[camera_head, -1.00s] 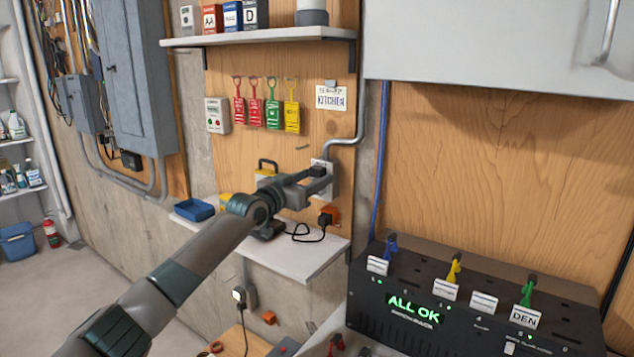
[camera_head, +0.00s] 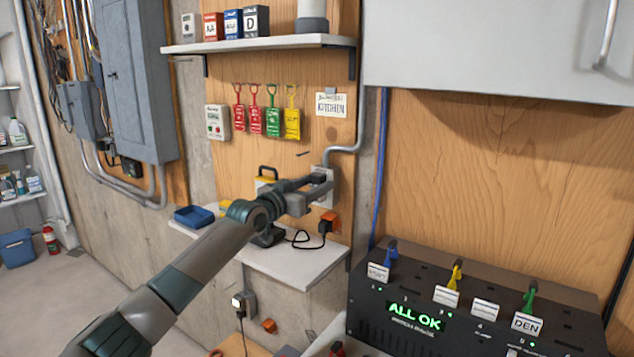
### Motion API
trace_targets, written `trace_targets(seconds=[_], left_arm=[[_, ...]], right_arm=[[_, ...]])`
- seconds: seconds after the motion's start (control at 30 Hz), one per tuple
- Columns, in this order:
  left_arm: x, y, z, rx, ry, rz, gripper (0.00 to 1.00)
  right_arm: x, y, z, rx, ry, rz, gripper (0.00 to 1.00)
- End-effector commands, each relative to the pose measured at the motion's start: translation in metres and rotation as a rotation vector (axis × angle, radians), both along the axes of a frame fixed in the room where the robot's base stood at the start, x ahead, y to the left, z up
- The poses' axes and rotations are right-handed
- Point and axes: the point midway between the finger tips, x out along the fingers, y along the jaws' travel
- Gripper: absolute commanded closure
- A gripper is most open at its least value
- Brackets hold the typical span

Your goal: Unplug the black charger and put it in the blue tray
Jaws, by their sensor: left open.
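The blue tray (camera_head: 194,216) sits at the left end of the white shelf under the outlet. My left gripper (camera_head: 318,187) is open at the white outlet plate (camera_head: 328,194), its fingers reaching toward the wall. A small black block (camera_head: 318,178), seemingly the charger, shows at the plate by the fingertips; I cannot tell whether it lies between them. A black plug (camera_head: 325,225) with a cord sits lower, against an orange block (camera_head: 333,218). My right gripper is not in view.
The white shelf (camera_head: 300,262) also carries a black object (camera_head: 268,238) partly behind my arm. A yellow item (camera_head: 265,185) stands behind my gripper. A black box reading ALL OK (camera_head: 415,316) stands at lower right. An upper shelf (camera_head: 260,44) overhangs. A conduit (camera_head: 345,150) runs beside the outlet.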

Motion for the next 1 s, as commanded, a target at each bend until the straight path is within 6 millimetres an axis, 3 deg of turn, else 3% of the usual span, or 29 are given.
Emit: trace_targets(seconds=[0.63, 0.67, 0.87, 1.0], left_arm=[[-0.0002, -0.0004, 0.0001, 0.0, 0.0, 0.0, 0.5], [-0.0002, -0.0004, 0.0001, 0.0, 0.0, 0.0, 0.52], [-0.0001, -0.0003, 0.0, 0.0, 0.0, 0.0, 1.0], [-0.0003, -0.0001, 0.0004, 0.0, 0.0, 0.0, 1.0]], right_arm=[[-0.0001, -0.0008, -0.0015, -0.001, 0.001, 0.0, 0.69], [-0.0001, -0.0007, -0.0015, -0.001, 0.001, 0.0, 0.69], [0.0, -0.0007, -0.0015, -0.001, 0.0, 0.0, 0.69], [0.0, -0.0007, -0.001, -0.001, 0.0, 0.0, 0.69]])
